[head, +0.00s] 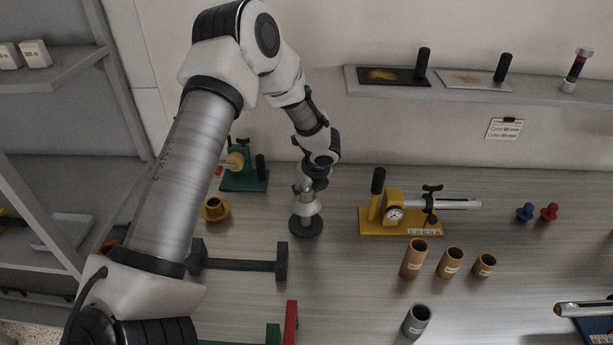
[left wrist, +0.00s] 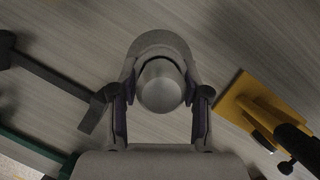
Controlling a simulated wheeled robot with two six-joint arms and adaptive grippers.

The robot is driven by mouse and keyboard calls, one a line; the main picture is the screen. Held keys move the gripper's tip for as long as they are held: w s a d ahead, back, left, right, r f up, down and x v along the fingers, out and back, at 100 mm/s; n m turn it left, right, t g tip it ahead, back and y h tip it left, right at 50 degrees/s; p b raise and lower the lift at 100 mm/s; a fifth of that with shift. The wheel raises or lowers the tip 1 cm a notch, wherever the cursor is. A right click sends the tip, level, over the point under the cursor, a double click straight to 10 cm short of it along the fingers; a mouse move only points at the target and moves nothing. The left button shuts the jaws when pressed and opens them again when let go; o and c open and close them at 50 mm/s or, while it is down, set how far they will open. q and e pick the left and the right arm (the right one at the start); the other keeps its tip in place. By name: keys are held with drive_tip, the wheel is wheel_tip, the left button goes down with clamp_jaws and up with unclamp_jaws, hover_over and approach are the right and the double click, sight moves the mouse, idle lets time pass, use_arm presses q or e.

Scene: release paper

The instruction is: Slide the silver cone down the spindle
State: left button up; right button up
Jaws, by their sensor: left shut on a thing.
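The silver cone (head: 305,208) stands over a round black base (head: 305,229) on the table, in the middle of the head view. My left gripper (head: 310,183) is directly above the base and shut on the cone. In the left wrist view a rounded silver piece (left wrist: 160,87) sits between the fingers, with a wider grey rim (left wrist: 165,42) behind it. I cannot tell the spindle apart there; the gripper and cone mostly hide it. My right gripper is not in view.
A dark dumbbell-shaped stand (head: 238,263) lies just left of the base. A yellow fixture with a gauge (head: 394,213) stands to the right, with several brown cups (head: 450,262) in front of it. A green fixture (head: 245,181) and a brass cup (head: 215,210) are behind left.

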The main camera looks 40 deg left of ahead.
use_arm(q)
drive_tip(key=shift+f+b, duration=1)
drive_tip(key=shift+f, duration=0.45)
drive_tip(key=o, duration=1.3)
drive_tip(key=shift+o, duration=0.2)
drive_tip(key=shift+r, duration=0.1)
drive_tip(key=v, duration=1.2)
drive_tip(key=shift+a, duration=0.1)
